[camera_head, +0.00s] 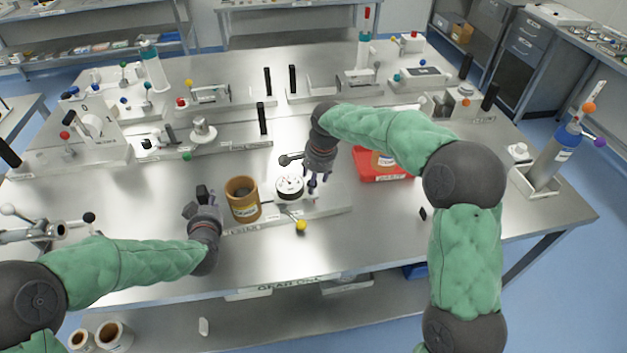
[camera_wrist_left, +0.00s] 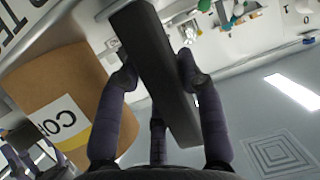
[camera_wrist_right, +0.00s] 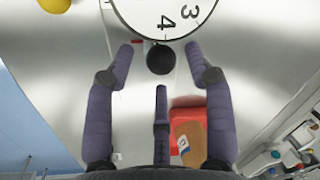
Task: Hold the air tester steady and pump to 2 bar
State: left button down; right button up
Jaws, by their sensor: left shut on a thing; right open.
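The air tester is a low metal base (camera_head: 337,207) near the table's front edge. It carries a brown cylinder (camera_head: 243,200), a round white gauge (camera_head: 289,187) and a yellow knob (camera_head: 301,225). My left gripper (camera_head: 203,199) is shut on a black upright handle left of the cylinder; the handle (camera_wrist_left: 152,70) runs tilted between its fingers in the left wrist view. My right gripper (camera_head: 314,188) is open just right of the gauge. In the right wrist view, a black ball knob (camera_wrist_right: 160,59) lies between its spread fingertips, below the gauge dial (camera_wrist_right: 175,15). The needle's reading is unclear.
A red bin (camera_head: 383,172) stands right of the tester, partly behind my right arm. Several fixtures with knobs and black handles fill the back and left of the table. The front right table surface is mostly clear.

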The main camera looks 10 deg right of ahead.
jog(key=shift+w+f, duration=0.1)
jog(key=shift+f, duration=0.65)
grip_shut()
jog(key=d, duration=0.6)
jog(key=shift+w+d, duration=0.15)
jog(key=shift+d, duration=0.15)
grip_release()
jog(key=shift+r, duration=0.1)
